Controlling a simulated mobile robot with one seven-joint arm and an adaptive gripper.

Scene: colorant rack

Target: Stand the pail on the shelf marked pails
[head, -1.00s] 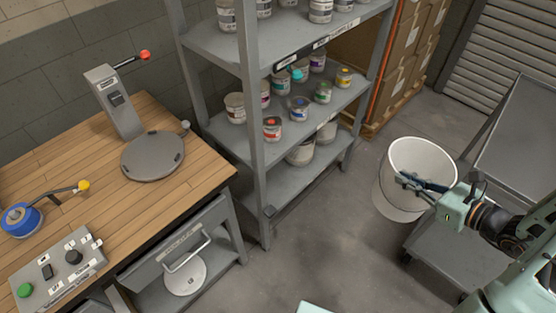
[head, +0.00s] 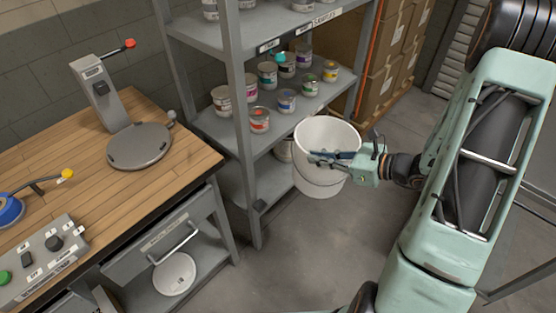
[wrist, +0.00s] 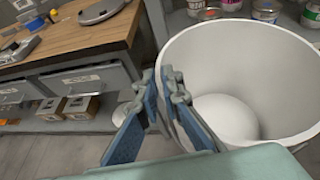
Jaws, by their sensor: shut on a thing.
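The white pail (head: 318,178) is upright, empty and off the floor, in front of the grey shelf rack. My gripper (head: 330,157) is shut on the near rim of the pail, one finger inside and one outside. In the wrist view the pail (wrist: 240,50) fills the right side, and my gripper's blue fingers (wrist: 165,110) pinch its wall. The rack's bottom shelf (head: 234,172) is partly hidden behind the pail. I cannot read which shelf is marked pails.
The middle shelf (head: 222,128) holds several small paint cans, close to the pail's far rim. A rack post (head: 240,130) stands left of the pail. A wooden bench (head: 190,160) is at the left. Cartons (head: 385,60) stand behind. Floor (head: 300,255) in front is clear.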

